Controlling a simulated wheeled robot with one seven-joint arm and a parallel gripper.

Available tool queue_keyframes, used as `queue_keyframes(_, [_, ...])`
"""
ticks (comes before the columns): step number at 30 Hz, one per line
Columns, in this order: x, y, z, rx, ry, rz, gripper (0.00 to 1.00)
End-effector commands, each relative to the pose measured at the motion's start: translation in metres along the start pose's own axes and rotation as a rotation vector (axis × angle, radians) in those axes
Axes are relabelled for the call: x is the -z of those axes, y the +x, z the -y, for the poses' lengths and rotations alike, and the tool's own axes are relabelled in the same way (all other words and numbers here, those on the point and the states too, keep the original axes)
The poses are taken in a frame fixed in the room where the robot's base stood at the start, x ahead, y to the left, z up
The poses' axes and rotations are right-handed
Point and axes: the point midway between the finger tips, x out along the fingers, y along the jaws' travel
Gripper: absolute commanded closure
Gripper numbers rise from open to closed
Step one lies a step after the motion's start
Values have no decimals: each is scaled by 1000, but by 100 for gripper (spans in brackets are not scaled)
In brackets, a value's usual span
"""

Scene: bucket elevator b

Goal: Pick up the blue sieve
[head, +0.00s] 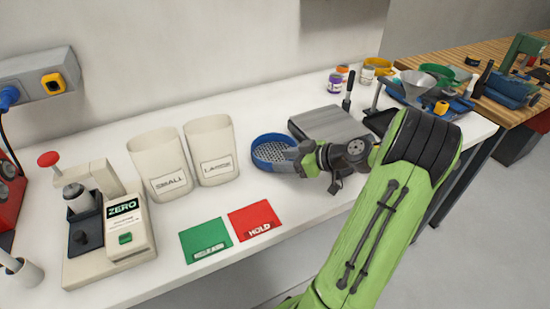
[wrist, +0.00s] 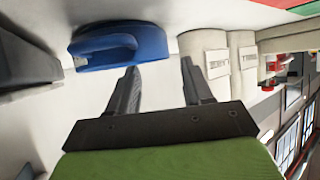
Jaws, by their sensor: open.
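The blue sieve (head: 270,150), a round rim with a perforated grey mesh, sits on the white bench to the right of the two white bins. My gripper (head: 293,158) is at its right side in the head view and hides part of that rim. In the wrist view the blue sieve (wrist: 118,48) lies ahead of the left finger. My gripper (wrist: 160,78) shows two dark fingers spread apart, with nothing between them. The left fingertip is close to the sieve's rim; I cannot tell whether they touch.
White bins marked SMALL (head: 162,165) and LARGE (head: 211,150) stand left of the sieve. A grey box (head: 328,124) is close behind my gripper. Green (head: 206,240) and red (head: 254,221) cards lie in front. A scale (head: 110,225) stands at left.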

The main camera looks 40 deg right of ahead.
Motion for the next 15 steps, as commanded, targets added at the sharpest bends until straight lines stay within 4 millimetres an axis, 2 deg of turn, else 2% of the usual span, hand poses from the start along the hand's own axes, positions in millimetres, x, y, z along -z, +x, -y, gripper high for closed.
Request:
queue_keyframes(3, [0, 25, 2, 6, -3, -1, 50])
queue_keyframes(6, [-1, 41, 1, 5, -1, 0, 50])
queue_keyframes(14, [0, 46, 0, 1, 0, 0, 50])
queue_keyframes(15, [0, 46, 0, 1, 0, 0, 54])
